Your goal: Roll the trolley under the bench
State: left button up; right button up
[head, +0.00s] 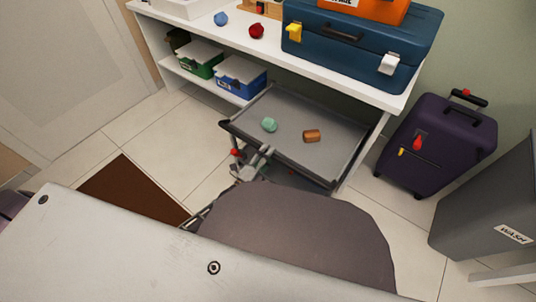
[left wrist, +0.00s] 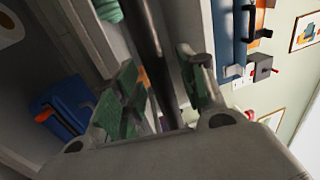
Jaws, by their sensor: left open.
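The trolley (head: 290,112) has a grey tray top with a dark rim. It stands at the bench (head: 350,92), its far part under the bench top and its near part sticking out in front. A mint-green item (head: 269,125) and a brown item (head: 312,136) lie on its tray. My left gripper (head: 257,163) is at the trolley's near edge. In the left wrist view my left gripper (left wrist: 160,62) is open, with a dark bar (left wrist: 150,40), apparently the trolley's, between its fingers. Contact cannot be told. My right gripper is not in view.
A blue toolbox (head: 350,45) stands on the bench. Green (head: 199,62) and blue (head: 240,78) bins sit on its lower shelf at left. A purple suitcase (head: 440,140) and a grey bin (head: 495,200) stand at right. A brown mat (head: 130,195) lies on the floor at left.

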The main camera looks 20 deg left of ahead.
pick_arm(q)
jog(key=shift+w+d, duration=0.1)
jog(key=shift+w, duration=0.15)
grip_shut()
dwell(0.3)
